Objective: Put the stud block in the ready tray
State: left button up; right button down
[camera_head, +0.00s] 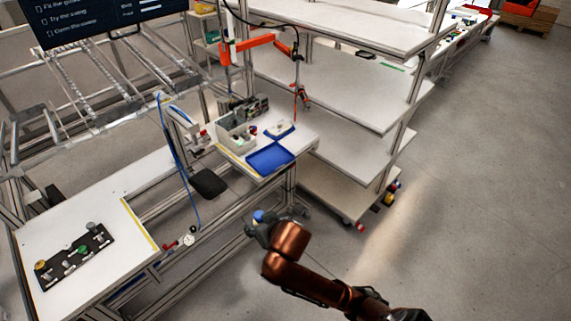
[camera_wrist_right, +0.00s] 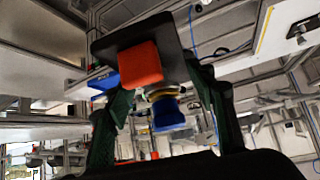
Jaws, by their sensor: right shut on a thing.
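My right gripper (camera_head: 265,220) is low in front of the small bench, lower in the picture than the blue tray. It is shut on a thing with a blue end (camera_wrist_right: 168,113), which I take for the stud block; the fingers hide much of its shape. The blue end also shows at the gripper in the head view (camera_head: 258,215). The blue tray (camera_head: 270,158), likely the ready tray, lies empty on the bench's front edge. My left gripper is not in view.
A grey bin (camera_head: 237,137) and a small blue-rimmed tray (camera_head: 280,130) stand behind the blue tray. A black seat-like plate (camera_head: 208,183) is left of it. White shelves (camera_head: 345,145) rise on the right. A black fixture (camera_head: 75,255) lies on the left bench. The right floor is clear.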

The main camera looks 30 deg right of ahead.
aim_at(270, 159)
jog(key=z, duration=0.45)
jog(key=i, duration=0.85)
jog(key=z, duration=0.45)
